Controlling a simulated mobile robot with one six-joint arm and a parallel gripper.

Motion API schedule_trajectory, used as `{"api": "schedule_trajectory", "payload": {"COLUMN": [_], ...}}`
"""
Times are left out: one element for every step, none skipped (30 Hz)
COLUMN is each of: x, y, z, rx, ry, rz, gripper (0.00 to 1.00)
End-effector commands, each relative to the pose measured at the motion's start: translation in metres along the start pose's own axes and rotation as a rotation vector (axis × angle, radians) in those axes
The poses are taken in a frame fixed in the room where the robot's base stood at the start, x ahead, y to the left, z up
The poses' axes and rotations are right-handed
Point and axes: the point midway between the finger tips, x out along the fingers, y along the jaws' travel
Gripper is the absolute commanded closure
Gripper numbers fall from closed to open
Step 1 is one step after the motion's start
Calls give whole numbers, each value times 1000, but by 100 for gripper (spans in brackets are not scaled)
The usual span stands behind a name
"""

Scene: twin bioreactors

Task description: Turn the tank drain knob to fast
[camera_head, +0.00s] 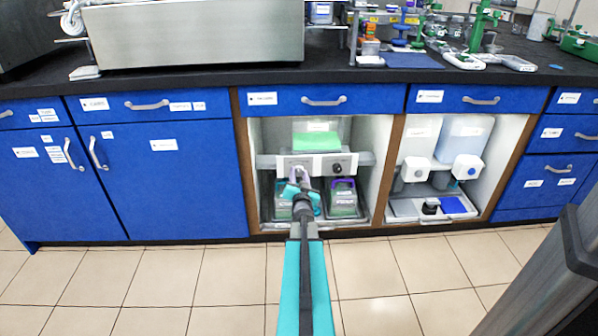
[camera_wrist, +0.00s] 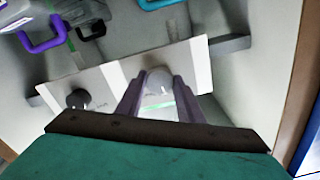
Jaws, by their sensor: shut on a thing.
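A white control panel (camera_head: 320,160) sits in the left open cabinet bay, under a clear tank with green contents (camera_head: 316,139). A black knob (camera_head: 337,168) is on the panel's right half; in the wrist view it shows at the left (camera_wrist: 77,98). A pale knob (camera_wrist: 159,80) is on the other part of the panel. My gripper (camera_head: 300,174) reaches the panel's left half. In the wrist view its two fingers (camera_wrist: 160,88) are shut on the pale knob. The fingers hide part of this knob, and I cannot read its setting.
Bins with a purple handle (camera_head: 343,182) and a teal handle (camera_wrist: 160,3) stand below the panel. Wooden cabinet sides (camera_head: 240,170) flank the bay. A second bay to the right holds a pale blue tank (camera_head: 463,138). The tiled floor in front is clear.

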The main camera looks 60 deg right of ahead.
Motion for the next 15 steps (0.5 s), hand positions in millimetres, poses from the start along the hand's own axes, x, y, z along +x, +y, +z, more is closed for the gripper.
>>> {"api": "schedule_trajectory", "payload": {"x": [0, 0, 0, 0, 0, 0, 0, 0, 0, 0, 0, 0, 0, 0, 0], "y": [-1, -1, -1, -1, -1, -1, -1, -1, -1, -1, -1, -1, -1, 0, 0], "z": [-2, -2, -2, -2, -2, -2, -2, -2, -2, -2, -2, -2, -2, -1, -1], "rx": [43, 71, 109, 138, 167, 205, 234, 262, 300, 329, 358, 395, 424, 452, 490], "ry": [-1, -2, -2, -2, -2, -1, -1, -1, 0, 0, 0, -1, -1, -1, -1], "rz": [0, 1, 1, 1, 1, 1, 1, 1, 1, 1, 1, 1, 1, 1, 2], "gripper": [89, 89, 89, 89, 89, 89, 89, 89, 89, 89, 89, 89, 89, 89, 89]}}
